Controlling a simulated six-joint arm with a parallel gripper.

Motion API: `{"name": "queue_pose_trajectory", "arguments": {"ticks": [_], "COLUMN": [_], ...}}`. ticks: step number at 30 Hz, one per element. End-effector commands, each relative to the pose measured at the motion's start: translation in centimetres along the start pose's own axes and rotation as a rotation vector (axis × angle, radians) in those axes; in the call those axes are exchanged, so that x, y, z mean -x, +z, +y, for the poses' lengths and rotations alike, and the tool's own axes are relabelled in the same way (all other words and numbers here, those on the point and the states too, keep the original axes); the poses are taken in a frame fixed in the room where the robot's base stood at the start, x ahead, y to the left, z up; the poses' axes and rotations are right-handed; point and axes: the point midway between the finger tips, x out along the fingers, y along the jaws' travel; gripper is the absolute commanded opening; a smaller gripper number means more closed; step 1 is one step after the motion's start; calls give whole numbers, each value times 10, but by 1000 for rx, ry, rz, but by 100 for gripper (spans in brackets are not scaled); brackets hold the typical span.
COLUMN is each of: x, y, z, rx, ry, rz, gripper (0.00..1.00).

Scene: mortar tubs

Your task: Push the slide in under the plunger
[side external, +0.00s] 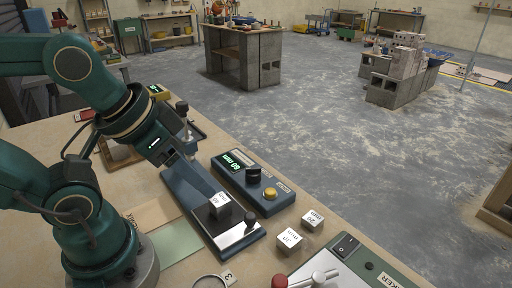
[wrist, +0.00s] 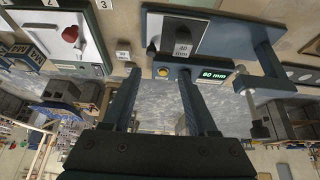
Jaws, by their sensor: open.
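The slide (side external: 216,225), a dark plate with a black knob (side external: 250,217), sits at the near end of a long blue base (side external: 187,185). My gripper (side external: 184,153) is above the far part of the base. In the wrist view its fingers (wrist: 158,78) are apart with nothing held between them.
A blue control box (side external: 252,183) reading 60 mm, with a black knob and yellow button, lies right of the base. Two small labelled blocks (side external: 289,239) (side external: 313,219) stand near the slide. A switch box (side external: 345,262) is at the front right.

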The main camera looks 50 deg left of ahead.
Motion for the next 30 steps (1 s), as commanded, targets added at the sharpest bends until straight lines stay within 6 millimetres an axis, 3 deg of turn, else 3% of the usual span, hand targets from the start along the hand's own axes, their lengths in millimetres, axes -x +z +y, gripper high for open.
{"name": "queue_pose_trajectory", "arguments": {"ticks": [7, 14, 22, 30], "x": [5, -8, -55, -99], "y": [-16, -43, -63, -55], "z": [1, 4, 12, 18], "rx": [230, 492, 736, 770], "ry": [1, -20, -104, -180], "rz": [1, -103, -285, -430], "gripper": [59, 59, 59, 59]}}
